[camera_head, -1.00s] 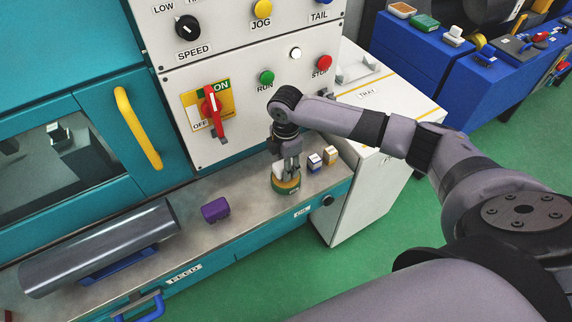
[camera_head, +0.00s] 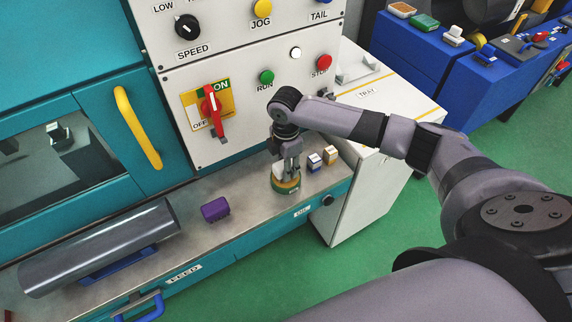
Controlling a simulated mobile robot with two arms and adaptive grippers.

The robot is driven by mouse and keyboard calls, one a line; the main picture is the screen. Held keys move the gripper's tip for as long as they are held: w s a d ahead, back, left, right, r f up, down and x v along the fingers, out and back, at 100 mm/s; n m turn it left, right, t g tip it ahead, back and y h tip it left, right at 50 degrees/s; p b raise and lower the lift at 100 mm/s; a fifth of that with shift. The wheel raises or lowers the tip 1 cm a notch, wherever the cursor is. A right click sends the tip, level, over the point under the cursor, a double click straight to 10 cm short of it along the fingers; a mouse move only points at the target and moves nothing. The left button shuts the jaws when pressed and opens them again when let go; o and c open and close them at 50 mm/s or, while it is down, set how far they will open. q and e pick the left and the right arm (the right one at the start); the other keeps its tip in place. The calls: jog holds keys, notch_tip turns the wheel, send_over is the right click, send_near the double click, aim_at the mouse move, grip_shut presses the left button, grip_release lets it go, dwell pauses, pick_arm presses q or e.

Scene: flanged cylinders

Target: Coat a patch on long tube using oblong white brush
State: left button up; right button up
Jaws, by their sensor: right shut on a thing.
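The long tube (camera_head: 100,250) is a dark grey cylinder lying on a blue cradle at the left of the metal ledge. My right gripper (camera_head: 284,172) points down at a low round green and tan container (camera_head: 286,184) on the ledge. The gripper is shut on a small white thing (camera_head: 278,171), likely the oblong white brush, mostly hidden by the fingers. Its lower end is at the container's top; I cannot tell whether it touches inside. My left gripper is not in view.
A purple block (camera_head: 215,209) lies on the ledge between tube and container. Two small boxes, one blue and white (camera_head: 314,161) and one yellow and white (camera_head: 330,155), stand right of the gripper. The control panel (camera_head: 240,75) rises behind. A red switch handle (camera_head: 214,110) sticks out.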

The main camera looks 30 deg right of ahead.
jog(key=shift+f, duration=0.35)
jog(key=shift+s+p, duration=0.1)
jog(key=shift+p, duration=0.2)
dwell(1.9)
notch_tip(320, 180, up, 7)
jog(key=p, duration=0.7)
jog(key=shift+p, duration=0.4)
dwell(0.5)
